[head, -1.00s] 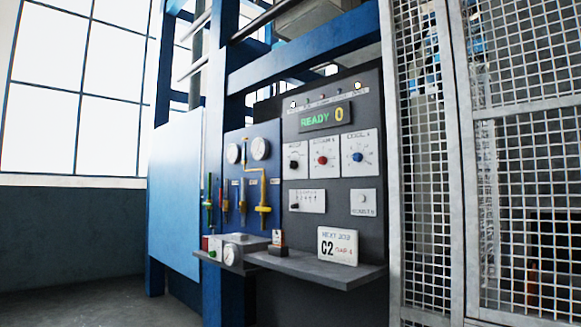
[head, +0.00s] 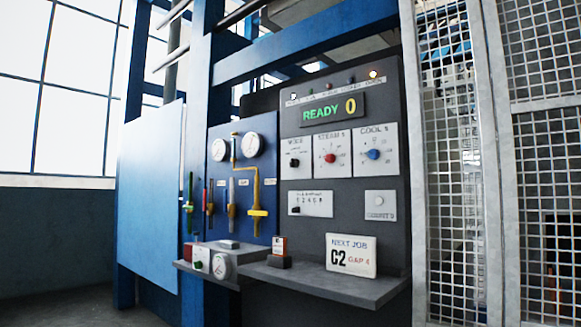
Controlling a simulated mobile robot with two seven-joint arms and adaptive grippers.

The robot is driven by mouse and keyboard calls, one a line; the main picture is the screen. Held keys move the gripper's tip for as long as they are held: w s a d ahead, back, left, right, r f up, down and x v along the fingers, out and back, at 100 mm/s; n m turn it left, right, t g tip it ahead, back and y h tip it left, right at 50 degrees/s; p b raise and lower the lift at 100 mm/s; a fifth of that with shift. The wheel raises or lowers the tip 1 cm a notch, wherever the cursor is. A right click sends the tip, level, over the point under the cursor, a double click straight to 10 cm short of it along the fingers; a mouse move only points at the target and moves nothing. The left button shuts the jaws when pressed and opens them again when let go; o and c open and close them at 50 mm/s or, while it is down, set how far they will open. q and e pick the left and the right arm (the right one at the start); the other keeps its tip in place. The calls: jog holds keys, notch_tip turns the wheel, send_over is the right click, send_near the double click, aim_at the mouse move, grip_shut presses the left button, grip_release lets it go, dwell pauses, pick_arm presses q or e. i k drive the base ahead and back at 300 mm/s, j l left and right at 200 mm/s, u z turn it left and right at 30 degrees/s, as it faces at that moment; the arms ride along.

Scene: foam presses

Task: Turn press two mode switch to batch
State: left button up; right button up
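In the head view a press stands with a dark control panel (head: 347,240). A mode switch (head: 294,162), a black knob on a white plate, sits at the panel's upper left, beside a red steam knob (head: 330,158) and a blue cool knob (head: 373,154). The mode labels are too small to read, so its setting cannot be told. The display (head: 334,110) reads READY 0 in green and yellow. Whether this is press two cannot be told. Neither of my grippers is in view.
A shelf (head: 325,286) juts out below the panel, holding a NEXT JOB C2 GAP 4 card (head: 351,256). Gauges (head: 252,144) and coloured valve levers (head: 257,213) are on the left. A wire mesh fence (head: 540,170) stands on the right. A slider plate (head: 311,204) is under the knobs.

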aim_at(293, 162)
jog(key=i+j+z, duration=0.1)
jog(key=j, duration=0.25)
jog(key=i+j, duration=0.25)
jog(key=i+j+z, duration=0.15)
jog(key=j, duration=0.25)
jog(key=i+j+z, duration=0.1)
jog(key=j, duration=0.3)
jog(key=i+j, duration=0.25)
jog(key=i+j+z, duration=0.15)
jog(key=j, duration=0.35)
